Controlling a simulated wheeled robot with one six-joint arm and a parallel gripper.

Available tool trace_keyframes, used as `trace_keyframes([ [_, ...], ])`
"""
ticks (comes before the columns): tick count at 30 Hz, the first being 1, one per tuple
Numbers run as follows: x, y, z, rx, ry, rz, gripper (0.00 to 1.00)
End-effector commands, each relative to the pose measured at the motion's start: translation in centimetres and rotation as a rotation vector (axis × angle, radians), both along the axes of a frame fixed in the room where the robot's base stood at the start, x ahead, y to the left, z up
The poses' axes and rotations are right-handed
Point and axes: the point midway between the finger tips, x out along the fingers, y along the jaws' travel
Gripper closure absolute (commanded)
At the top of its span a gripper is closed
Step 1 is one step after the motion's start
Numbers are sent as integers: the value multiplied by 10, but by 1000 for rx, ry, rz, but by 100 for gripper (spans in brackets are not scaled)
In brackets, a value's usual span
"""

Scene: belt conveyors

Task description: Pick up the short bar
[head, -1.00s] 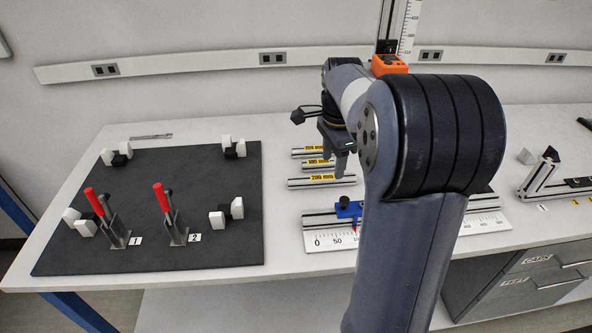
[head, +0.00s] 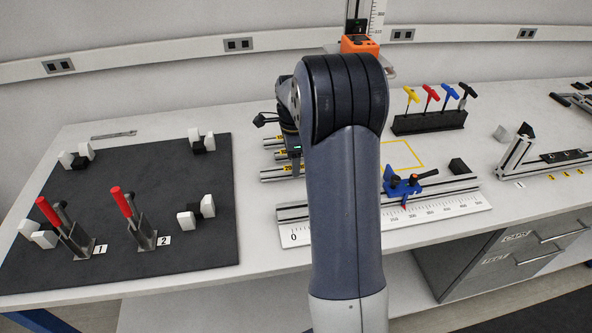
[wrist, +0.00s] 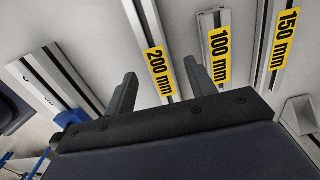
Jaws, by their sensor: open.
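Three silver bars with yellow labels lie side by side on the bench. In the wrist view the short bar (wrist: 215,48), labelled 100 mm, lies between the 200 mm bar (wrist: 148,40) and the 150 mm bar (wrist: 278,50). My gripper (wrist: 160,75) is open and empty above the bars. Its right finger is near the lower end of the 100 mm bar and its left finger is left of the 200 mm bar. In the head view my arm hides most of the bars and part of the gripper.
A ruler (head: 450,212) with a rail and blue stop (head: 402,186) lies in front of the bars. A dark board (head: 120,200) with red-handled clamps is at left. A rack of coloured-handled tools (head: 430,122) stands behind at right, near a bare yellow outline (head: 405,154).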

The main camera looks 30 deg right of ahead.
Motion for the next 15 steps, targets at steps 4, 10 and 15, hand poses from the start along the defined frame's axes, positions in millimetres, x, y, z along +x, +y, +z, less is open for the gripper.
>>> trace_keyframes([
  [4,0,1,-19,1,2,0,47],
  [10,0,1,-26,0,-1,0,47],
  [15,0,1,-25,0,-1,0,52],
])
